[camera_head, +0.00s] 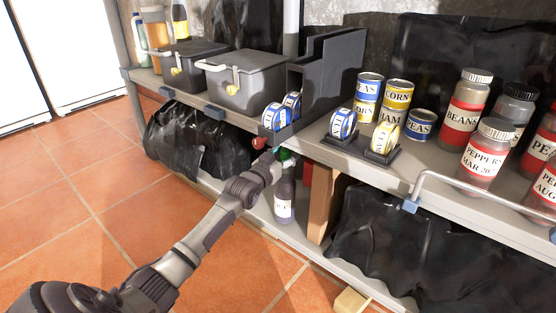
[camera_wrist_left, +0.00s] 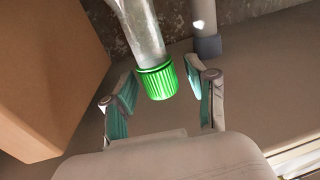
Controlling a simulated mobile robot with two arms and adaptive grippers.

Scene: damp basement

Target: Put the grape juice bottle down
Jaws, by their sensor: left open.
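The grape juice bottle (camera_head: 284,196), dark purple with a pale label and a green cap, stands upright on the lower shelf. In the left wrist view its green cap (camera_wrist_left: 157,82) and clear neck show between the two fingers, with a gap on each side. My left gripper (camera_head: 272,160) reaches in under the upper shelf edge at the height of the cap. Its fingers (camera_wrist_left: 159,88) are open and hold nothing. Part of the bottle's top is hidden by the gripper in the head view. My right gripper is not in view.
A brown cardboard box (camera_head: 322,202) stands close to the right of the bottle; it also shows in the left wrist view (camera_wrist_left: 45,70). Black plastic bags (camera_head: 185,140) lie at left. The upper shelf (camera_head: 315,150) overhangs, bearing cans, jars (camera_head: 465,110) and grey boxes (camera_head: 245,85).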

